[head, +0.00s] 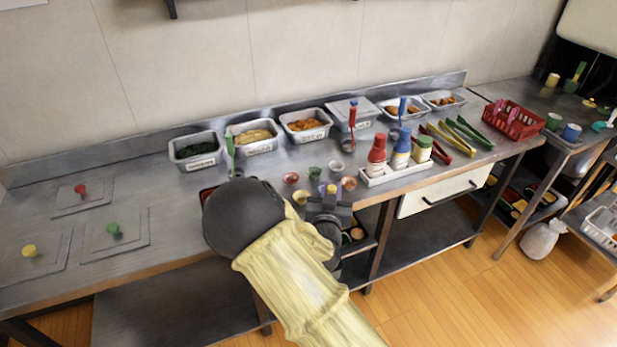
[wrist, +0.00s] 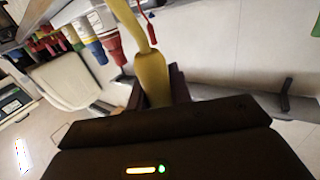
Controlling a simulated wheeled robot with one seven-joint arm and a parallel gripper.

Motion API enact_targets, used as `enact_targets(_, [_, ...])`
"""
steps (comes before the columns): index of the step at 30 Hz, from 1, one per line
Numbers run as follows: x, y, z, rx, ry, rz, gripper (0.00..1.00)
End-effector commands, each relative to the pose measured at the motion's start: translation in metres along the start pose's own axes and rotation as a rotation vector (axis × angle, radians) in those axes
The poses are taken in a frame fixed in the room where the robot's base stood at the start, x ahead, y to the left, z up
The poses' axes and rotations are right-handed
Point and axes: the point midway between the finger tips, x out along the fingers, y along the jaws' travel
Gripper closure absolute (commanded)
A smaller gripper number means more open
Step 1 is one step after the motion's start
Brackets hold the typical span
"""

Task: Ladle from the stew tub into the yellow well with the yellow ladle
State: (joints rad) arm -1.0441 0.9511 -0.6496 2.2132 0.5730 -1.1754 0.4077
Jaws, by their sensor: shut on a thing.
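My gripper (head: 330,207) is shut on the handle of the yellow ladle (wrist: 152,78), above the counter's front edge; the wrist view shows the jaws (wrist: 152,98) around it. The ladle's bowl is not clearly seen. Metal tubs stand along the back: one with dark greens (head: 197,145), one with pale yellow food (head: 254,134), one with orange chunks (head: 305,125). Their labels are too small to read surely, so I cannot tell which is the stew tub. A dark red-edged tray (head: 207,193) is mostly hidden behind my arm; I cannot make out a yellow well in it.
Small bowls, including a yellow one (head: 300,197) and a red one (head: 290,178), sit near my gripper. A bottle caddy (head: 395,172) and several tongs (head: 450,138) lie to the right. A green ladle (head: 230,147) stands upright. Knobbed lids (head: 120,242) occupy the left counter.

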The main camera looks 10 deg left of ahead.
Motion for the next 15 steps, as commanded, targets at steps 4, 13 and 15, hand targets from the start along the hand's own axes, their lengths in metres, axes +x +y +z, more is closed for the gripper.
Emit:
enact_targets(4, [-0.001, 0.062, 0.036, -0.010, 0.000, 0.101, 1.00])
enact_targets(13, [-0.025, 0.175, 0.086, -0.022, 0.023, 0.269, 1.00])
enact_targets(15, [-0.030, 0.188, 0.090, -0.023, 0.029, 0.285, 1.00])
